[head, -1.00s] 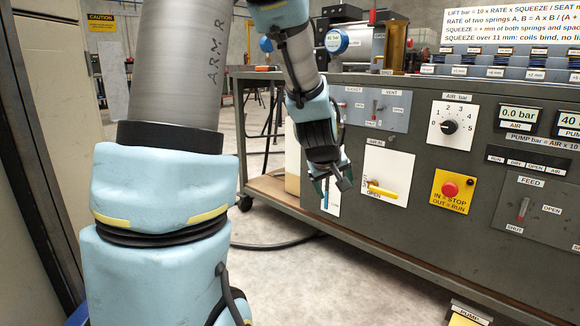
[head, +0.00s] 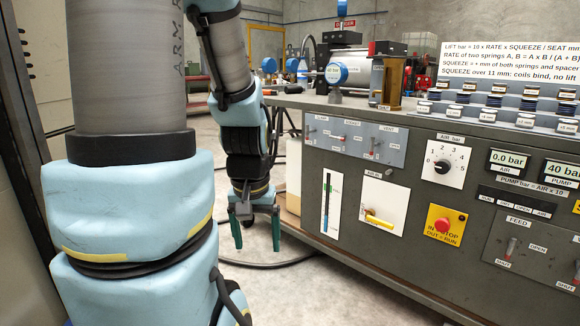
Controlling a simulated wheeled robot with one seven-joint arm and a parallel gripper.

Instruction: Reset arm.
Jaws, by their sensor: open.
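My gripper (head: 256,230) hangs pointing down at the left of the grey test bench (head: 330,220), in front of its left end. Its two green fingers are apart with nothing between them, and the floor shows through the gap. My arm comes down from the top of the picture to it. The gripper is clear of the bench's panel as seen here.
The bench front carries a yellow AIR IN handle (head: 379,221), a red stop button (head: 443,225), a dial (head: 442,166) and small switches. Springs (head: 493,100) stand in a row on top. A dark hose (head: 285,262) lies on the floor. Open floor lies in front.

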